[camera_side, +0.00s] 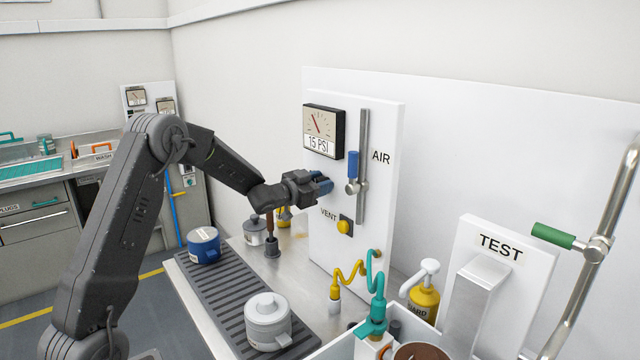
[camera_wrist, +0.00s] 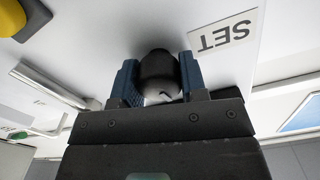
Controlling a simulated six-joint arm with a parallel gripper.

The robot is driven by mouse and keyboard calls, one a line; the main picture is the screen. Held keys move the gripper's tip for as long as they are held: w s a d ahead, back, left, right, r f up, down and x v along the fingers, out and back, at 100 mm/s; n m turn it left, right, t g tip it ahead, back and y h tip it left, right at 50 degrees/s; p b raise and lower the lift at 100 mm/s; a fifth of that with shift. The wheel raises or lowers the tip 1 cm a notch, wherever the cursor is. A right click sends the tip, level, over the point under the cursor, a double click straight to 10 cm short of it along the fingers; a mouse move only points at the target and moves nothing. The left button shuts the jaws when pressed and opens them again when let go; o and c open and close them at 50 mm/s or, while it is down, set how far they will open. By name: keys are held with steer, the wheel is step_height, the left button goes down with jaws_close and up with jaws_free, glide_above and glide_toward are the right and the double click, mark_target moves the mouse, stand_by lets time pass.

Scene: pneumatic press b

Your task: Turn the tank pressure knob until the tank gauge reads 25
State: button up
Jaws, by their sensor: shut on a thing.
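The gauge (camera_side: 324,131) is on the white panel in the side view, with a red needle and a display that reads 15 PSI. My gripper (camera_side: 322,186) is at the panel below the gauge; it hides the knob in the side view. In the wrist view my gripper (camera_wrist: 158,85) has its two blue-padded fingers on either side of a round black knob (camera_wrist: 158,72), shut on it. A SET label (camera_wrist: 223,33) is beside the knob, upside down in this view. I cannot tell the knob's turn angle.
Right of my gripper is the AIR lever with a blue handle (camera_side: 352,167) on a vertical pipe (camera_side: 363,195). A yellow VENT knob (camera_side: 344,227) sits below. Blue (camera_side: 204,245) and grey (camera_side: 267,320) lidded pots stand on the dark ribbed tray (camera_side: 226,300).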

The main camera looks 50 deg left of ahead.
steer(key=shift+m, duration=1.1)
steer(key=o, duration=0.9)
steer(key=s, duration=1.4)
steer(key=shift+w, duration=0.1)
